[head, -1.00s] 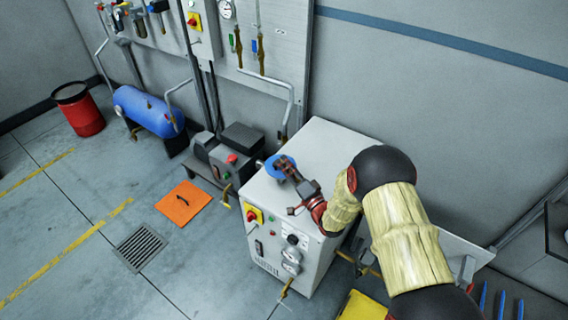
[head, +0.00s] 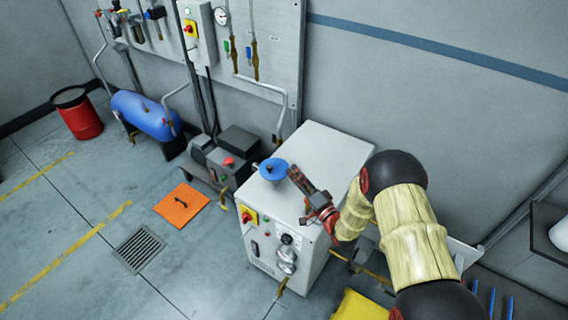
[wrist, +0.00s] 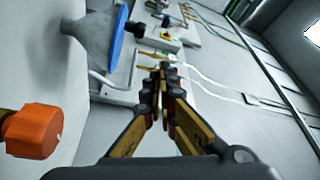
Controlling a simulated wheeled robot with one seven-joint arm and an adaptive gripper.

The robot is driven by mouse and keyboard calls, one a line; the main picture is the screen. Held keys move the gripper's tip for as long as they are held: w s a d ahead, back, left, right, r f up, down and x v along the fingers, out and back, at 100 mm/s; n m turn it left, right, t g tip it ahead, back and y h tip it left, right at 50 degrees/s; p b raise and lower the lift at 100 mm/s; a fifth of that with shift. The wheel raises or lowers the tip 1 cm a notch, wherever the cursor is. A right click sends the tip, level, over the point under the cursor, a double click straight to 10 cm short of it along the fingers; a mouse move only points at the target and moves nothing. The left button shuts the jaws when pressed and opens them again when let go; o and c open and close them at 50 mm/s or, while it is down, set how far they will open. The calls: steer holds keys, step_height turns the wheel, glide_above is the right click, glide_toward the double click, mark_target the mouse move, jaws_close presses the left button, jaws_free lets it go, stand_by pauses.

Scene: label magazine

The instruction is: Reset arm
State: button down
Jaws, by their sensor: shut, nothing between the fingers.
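My gripper (head: 297,177) is shut and empty. In the head view it is above the top of the white cabinet (head: 325,150), just to the right of a blue round handwheel or disc (head: 273,169). A gap shows between the fingertips and the blue disc. In the wrist view the two fingers (wrist: 161,72) meet at their tips. The blue disc (wrist: 118,36) is at the upper left there, seen edge-on on a grey conical body. My arm reaches in from the lower right of the head view.
An orange part (wrist: 35,131) is close by at left in the wrist view. The cabinet front has a yellow-and-red switch (head: 248,214) and gauges. A blue tank (head: 146,114), a red bin (head: 78,114) and an orange floor plate (head: 181,204) stand left. Open floor lies front left.

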steer(key=w+d+r+n+g+h, duration=0.1)
steer(key=w+d+r+h, duration=0.15)
steer(key=r, duration=0.25)
steer(key=w+d+r+n+h, duration=0.1)
steer(key=w+d+r+h, duration=0.1)
steer(key=d+r+h, duration=0.15)
steer(key=s+d+r+n+g+h, duration=0.1)
steer(key=s+d+r+h, duration=0.1)
steer(key=s+d+r, duration=0.3)
steer(key=s+d+r+g+h, duration=0.1)
steer(key=s+d+r+h, duration=0.15)
steer(key=r, duration=0.35)
steer(key=s+d+r+n+g, duration=0.1)
steer(key=s+r+n+g, duration=0.1)
steer(key=s, duration=1.6)
steer(key=s+r+n+g, duration=0.1)
steer(key=s+g, duration=0.4)
steer(key=s, duration=1.2)
steer(key=shift+s+d+r+n+g+h, duration=0.3)
steer(key=shift+s+d+r+n+h, duration=0.15)
steer(key=shift+r, duration=0.15)
steer(key=c, duration=2.6)
jaws_free()
steer(key=shift+w, duration=0.1)
